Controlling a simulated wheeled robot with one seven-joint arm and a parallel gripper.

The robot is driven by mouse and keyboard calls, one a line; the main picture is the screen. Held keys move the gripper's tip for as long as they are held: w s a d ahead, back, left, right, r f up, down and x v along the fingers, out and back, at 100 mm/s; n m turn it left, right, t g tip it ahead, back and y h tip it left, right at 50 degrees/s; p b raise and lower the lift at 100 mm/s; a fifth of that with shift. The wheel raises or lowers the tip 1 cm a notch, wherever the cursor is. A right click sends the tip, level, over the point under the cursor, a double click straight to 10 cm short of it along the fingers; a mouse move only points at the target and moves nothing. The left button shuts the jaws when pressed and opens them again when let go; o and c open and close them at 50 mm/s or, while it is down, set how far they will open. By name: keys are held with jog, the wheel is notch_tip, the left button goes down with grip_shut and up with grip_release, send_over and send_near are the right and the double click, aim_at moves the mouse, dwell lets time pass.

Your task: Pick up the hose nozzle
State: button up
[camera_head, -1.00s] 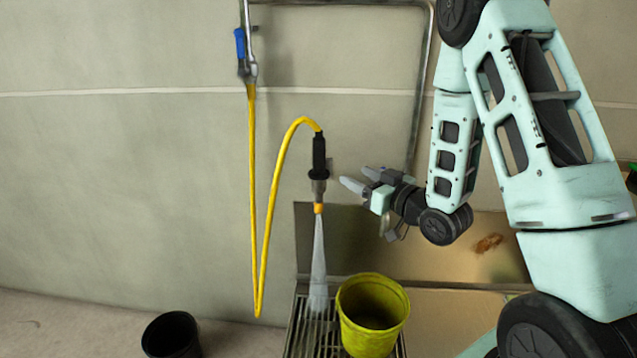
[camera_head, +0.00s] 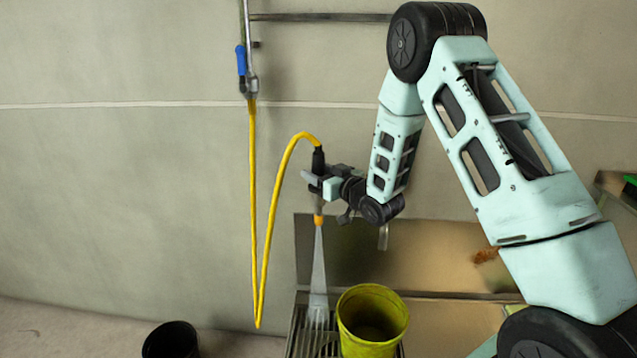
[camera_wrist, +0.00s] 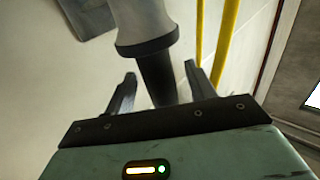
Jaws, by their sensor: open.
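The hose nozzle (camera_head: 318,160) hangs upright from the yellow hose, with a black handle, a grey body and an orange tip pointing down at a pale spray. My gripper (camera_head: 311,181) is at the nozzle's middle, reaching in from the right, and hides part of it. In the wrist view, the black handle (camera_wrist: 160,82) lies between the two open fingers (camera_wrist: 159,70), with the wider collar and grey body beyond. A gap shows on each side of the handle, so the fingers are not shut on it.
The yellow hose (camera_head: 253,200) loops down from a blue-handled valve (camera_head: 241,60) on the wall. A yellow bucket (camera_head: 348,325) stands on a metal grate below the nozzle. A black bucket (camera_head: 171,340) stands at the lower left. A metal panel (camera_head: 430,260) is behind.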

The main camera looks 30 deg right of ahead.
jog(key=shift+w+a, duration=0.1)
jog(key=shift+w, duration=0.25)
jog(key=c, duration=1)
jog(key=shift+r, duration=0.15)
jog(key=shift+r+p, duration=4.95)
jog(key=shift+r, duration=10.75)
jog(key=shift+s, duration=0.15)
jog(key=shift+s+a+b, duration=0.65)
jog(key=shift+s+a, duration=0.25)
jog(key=shift+s, duration=0.45)
jog(key=shift+s+a+b, duration=0.6)
jog(key=shift+s+a, duration=0.35)
jog(key=shift+s, duration=0.4)
jog(key=shift+s+a+b, duration=0.65)
jog(key=shift+s+a, duration=0.25)
jog(key=shift+s, duration=0.45)
